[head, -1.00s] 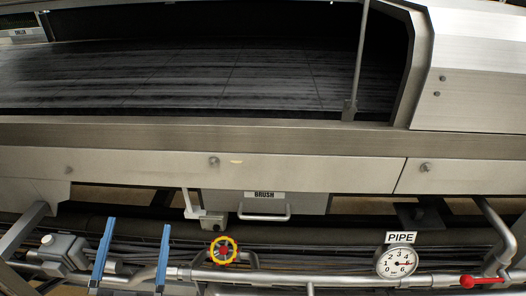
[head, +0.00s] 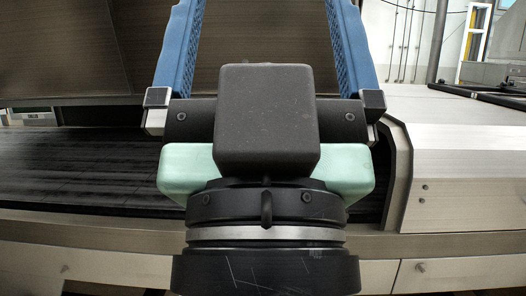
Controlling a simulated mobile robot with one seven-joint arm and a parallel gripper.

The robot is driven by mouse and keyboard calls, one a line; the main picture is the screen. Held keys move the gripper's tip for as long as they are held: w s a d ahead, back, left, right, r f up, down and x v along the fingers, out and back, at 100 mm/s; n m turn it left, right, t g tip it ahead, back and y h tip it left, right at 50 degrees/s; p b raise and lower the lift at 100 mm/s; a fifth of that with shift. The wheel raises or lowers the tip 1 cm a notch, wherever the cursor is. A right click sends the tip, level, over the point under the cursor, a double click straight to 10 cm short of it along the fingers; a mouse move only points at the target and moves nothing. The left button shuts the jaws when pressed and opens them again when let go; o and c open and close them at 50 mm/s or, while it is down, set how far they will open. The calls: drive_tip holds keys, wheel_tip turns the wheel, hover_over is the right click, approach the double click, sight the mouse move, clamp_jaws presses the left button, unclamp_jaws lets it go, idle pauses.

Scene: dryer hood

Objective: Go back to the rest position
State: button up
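The black gripper body and pale green side pads hide the middle of the machine behind. The dark conveyor bed (head: 75,170) of the dryer shows to the left of my gripper.
A steel housing (head: 465,180) stands at the right of the bed. A steel front rail (head: 110,260) runs along the bottom. A pale wall (head: 395,50) with thin pipes and a yellow-edged frame (head: 472,45) show at the upper right.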

wheel_tip(320, 180, up, 18)
drive_tip(key=p, duration=1.5)
drive_tip(key=shift+p, duration=0.4)
